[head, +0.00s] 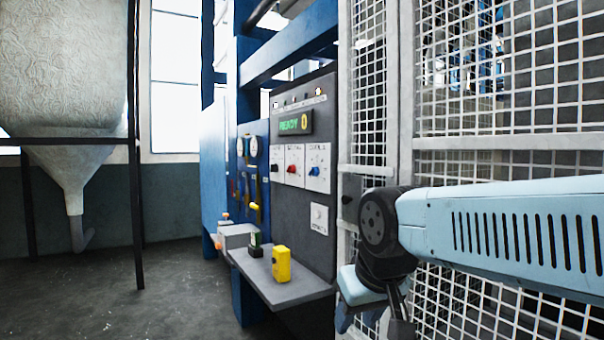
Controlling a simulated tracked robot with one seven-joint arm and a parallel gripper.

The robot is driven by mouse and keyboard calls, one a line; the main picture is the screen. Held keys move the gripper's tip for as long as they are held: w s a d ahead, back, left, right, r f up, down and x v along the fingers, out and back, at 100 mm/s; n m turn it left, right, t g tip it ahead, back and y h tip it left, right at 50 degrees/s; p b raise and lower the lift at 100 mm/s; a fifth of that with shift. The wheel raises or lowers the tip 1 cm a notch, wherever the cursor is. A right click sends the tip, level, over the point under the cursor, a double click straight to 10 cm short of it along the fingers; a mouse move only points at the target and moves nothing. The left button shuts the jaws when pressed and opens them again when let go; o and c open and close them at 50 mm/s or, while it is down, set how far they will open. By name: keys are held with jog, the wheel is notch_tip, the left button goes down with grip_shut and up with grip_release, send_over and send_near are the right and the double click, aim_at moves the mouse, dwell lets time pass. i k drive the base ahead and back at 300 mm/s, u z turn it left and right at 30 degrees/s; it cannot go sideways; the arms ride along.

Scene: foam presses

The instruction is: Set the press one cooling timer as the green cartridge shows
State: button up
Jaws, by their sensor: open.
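The press control panel (303,210) stands at centre, a dark grey upright board. Its green display (293,123) reads READY 0. A small dark green block with a pale face, apparently the green cartridge (256,245), stands on the grey shelf (285,290) under the panel. Any setting on it is unreadable. My gripper (398,318) hangs at the lower right, right of the shelf, apart from the panel; its fingers are partly cut off.
A yellow box (281,264) stands on the shelf in front of the green block. White mesh fencing (500,90) fills the right side behind my arm. A hopper (70,100) on dark legs stands left; the floor between is clear.

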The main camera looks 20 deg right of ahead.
aim_at(315, 171)
jog(key=z, duration=0.05)
jog(key=i, duration=1)
jog(key=u, duration=0.1)
